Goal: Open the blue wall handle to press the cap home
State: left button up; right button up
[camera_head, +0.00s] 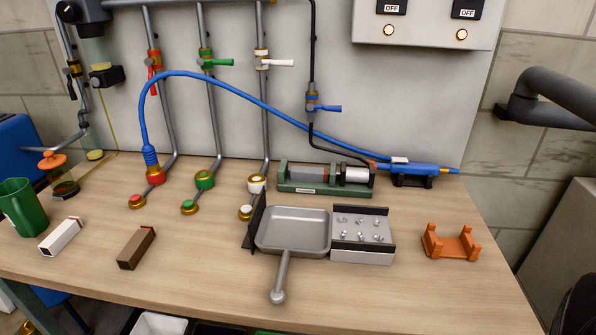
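The blue wall handle (328,108) is on a valve on a thin black vertical line in front of the grey wall panel. The handle points right, across the line. The line runs down to a green press (300,188) lying on the bench, with a grey cylinder (308,173) and a silver-and-black cylinder (355,175) in it. I cannot tell which part is the cap. Neither gripper is in view, and nothing of mine touches the handle.
Red (152,78), green (218,62) and white (278,63) handles sit on pipes to the left. A blue hose (230,82) arches to a blue tool (420,168). A grey pan (293,230), screw tray (362,232) and orange cradle (450,243) stand in front of the press.

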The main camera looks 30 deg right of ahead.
aim_at(310, 106)
jog(key=z, duration=2.4)
jog(key=k, duration=1.2)
jog(key=u, duration=1.7)
jog(key=i, duration=0.5)
jog(key=z, duration=0.05)
